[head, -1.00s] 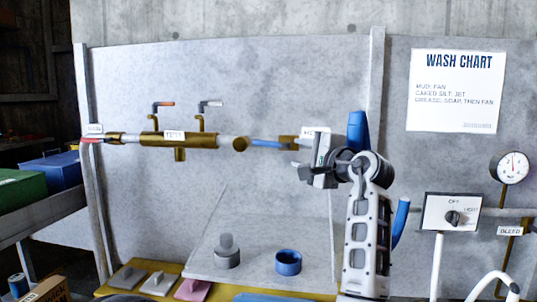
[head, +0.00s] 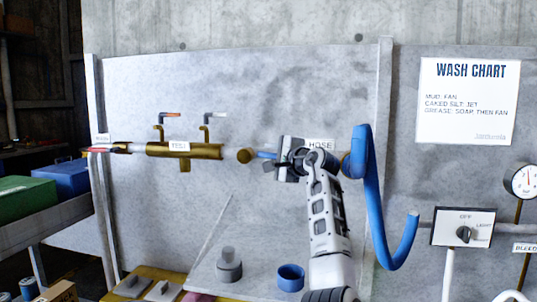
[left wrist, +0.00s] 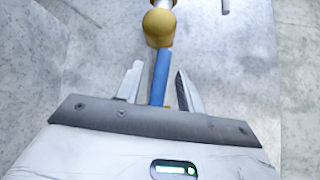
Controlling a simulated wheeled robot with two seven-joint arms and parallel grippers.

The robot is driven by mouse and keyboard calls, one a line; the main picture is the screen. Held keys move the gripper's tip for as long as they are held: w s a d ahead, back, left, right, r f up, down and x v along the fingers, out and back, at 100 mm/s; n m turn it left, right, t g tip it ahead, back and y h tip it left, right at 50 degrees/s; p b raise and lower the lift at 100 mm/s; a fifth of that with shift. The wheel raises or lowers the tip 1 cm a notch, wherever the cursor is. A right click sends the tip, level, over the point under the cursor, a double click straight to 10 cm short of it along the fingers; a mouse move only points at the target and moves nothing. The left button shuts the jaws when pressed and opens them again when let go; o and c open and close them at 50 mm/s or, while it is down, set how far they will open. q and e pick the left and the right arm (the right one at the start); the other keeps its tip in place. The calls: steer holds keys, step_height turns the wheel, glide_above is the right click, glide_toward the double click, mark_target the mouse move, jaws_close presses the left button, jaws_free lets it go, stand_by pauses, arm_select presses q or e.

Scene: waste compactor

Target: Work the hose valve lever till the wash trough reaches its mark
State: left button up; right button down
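A blue rod with a brass ball end, which looks to be the hose valve lever (head: 264,155), points left from beside the HOSE label (head: 319,145). In the left wrist view the blue lever (left wrist: 159,78) lies between my fingers, its brass ball (left wrist: 159,27) beyond the tips. My left gripper (head: 283,158) is open around the lever, with a gap on each side. My arm hides the valve body. A thick blue hose (head: 372,205) hangs in a loop at the right of the valve. My right gripper is not in view. I cannot make out a wash trough or its mark.
A brass TEST pipe (head: 184,151) with two small levers lies left of the ball. A blue cup (head: 290,277) and a grey weight-like piece (head: 229,267) stand below. A switch box (head: 464,227) and gauge (head: 524,181) are at right.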

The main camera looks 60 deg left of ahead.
arm_select(q)
steer(key=shift+s+a, duration=0.1)
steer(key=shift+a, duration=0.7)
jaws_close()
